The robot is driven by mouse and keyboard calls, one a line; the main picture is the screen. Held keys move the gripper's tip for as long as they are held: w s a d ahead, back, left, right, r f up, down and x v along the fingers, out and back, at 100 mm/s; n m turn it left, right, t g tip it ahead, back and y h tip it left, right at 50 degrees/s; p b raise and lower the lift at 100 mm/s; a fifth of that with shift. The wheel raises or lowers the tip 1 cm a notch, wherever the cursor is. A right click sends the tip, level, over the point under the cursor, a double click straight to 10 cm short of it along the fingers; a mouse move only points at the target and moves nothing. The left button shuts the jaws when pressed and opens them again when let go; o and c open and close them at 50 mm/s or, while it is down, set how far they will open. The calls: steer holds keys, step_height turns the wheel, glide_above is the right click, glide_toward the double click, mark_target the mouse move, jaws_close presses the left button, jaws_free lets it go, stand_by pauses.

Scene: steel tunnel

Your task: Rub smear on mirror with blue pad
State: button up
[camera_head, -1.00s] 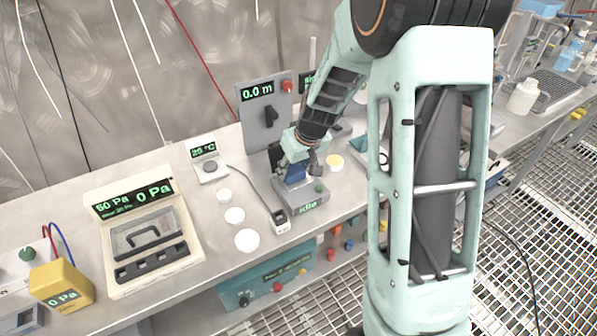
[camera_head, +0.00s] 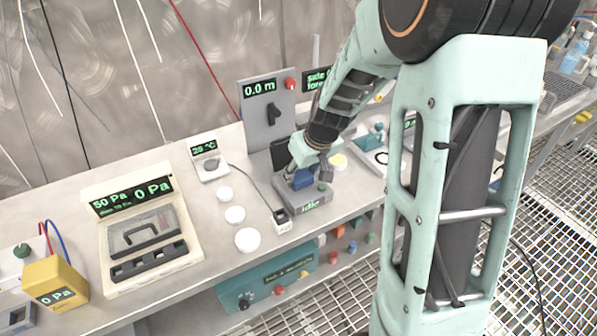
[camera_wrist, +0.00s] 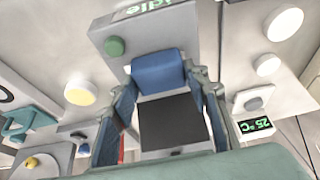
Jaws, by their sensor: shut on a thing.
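My gripper (camera_head: 303,178) points down over the small grey device with the "idle" display (camera_head: 310,203). It is shut on the blue pad (camera_head: 299,180), which sits low at the device's top. In the wrist view, the blue pad (camera_wrist: 158,72) lies between my fingertips, beside the grey device (camera_wrist: 160,35) with its green knob. A dark square panel (camera_wrist: 172,122) shows between my fingers, and part of a dark panel (camera_head: 280,153) stands behind my gripper in the head view. I cannot tell for sure whether this is the mirror. No smear can be made out.
A grey upright panel reading "0.0 m" (camera_head: 268,112) stands behind. White discs (camera_head: 235,215) and a cabled sensor (camera_head: 282,222) lie to the left, near a cream case (camera_head: 145,235). A yellow disc (camera_head: 338,160) is close on the right.

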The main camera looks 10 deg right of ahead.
steer(key=shift+s+f, duration=0.1)
steer(key=shift+s, duration=0.1)
steer(key=shift+w+r+p, duration=0.1)
steer(key=shift+r+p, duration=1.7)
steer(key=shift+r, duration=1.2)
steer(key=shift+r, duration=0.1)
step_height(320, 180, up, 3)
steer(key=shift+f+p, duration=0.1)
steer(key=shift+p, duration=0.7)
